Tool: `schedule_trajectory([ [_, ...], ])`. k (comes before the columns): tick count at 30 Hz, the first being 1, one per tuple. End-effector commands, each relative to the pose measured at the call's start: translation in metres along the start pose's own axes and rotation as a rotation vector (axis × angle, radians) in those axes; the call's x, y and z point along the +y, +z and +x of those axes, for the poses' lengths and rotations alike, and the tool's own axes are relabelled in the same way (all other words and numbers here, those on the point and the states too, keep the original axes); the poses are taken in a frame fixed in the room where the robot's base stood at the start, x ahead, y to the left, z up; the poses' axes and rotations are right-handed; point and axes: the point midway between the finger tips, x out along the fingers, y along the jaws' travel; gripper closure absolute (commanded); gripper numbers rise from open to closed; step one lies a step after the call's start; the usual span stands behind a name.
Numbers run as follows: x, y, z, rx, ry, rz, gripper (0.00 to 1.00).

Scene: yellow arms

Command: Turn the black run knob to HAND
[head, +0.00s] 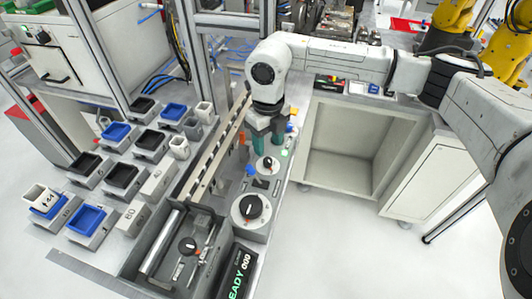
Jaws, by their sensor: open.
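Three black knobs show in the head view, and I cannot read which is the run knob. One black knob on a small white dial (268,165) is just below my gripper, with an orange-red mark beside it. A larger black knob on a wide white dial (250,207) is nearer to me. A third black knob (188,246) sits inside the grey tray at the lower left. My gripper (269,139) points down with two teal fingers apart and nothing between them. It is near the small dial's far side; contact with the knob cannot be told.
A blue button (250,171) stands left of the small dial. A display reading READY (239,272) is at the front. A slotted metal rail (217,150) runs left of the dials. Blue and black bins (87,219) fill the left table. An open cabinet (357,145) stands right.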

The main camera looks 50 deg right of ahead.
Motion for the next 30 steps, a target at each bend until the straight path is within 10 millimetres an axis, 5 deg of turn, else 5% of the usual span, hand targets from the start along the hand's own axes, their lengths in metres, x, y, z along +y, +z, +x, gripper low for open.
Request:
schedule_trajectory([
  [9, 0.001, 0.000, 0.049, 0.001, 0.002, 0.000, 0.47],
  [23, 0.000, 0.000, 0.063, -0.001, 0.000, -0.002, 0.47],
  [30, 0.000, 0.000, 0.063, -0.001, 0.000, -0.002, 0.69],
])
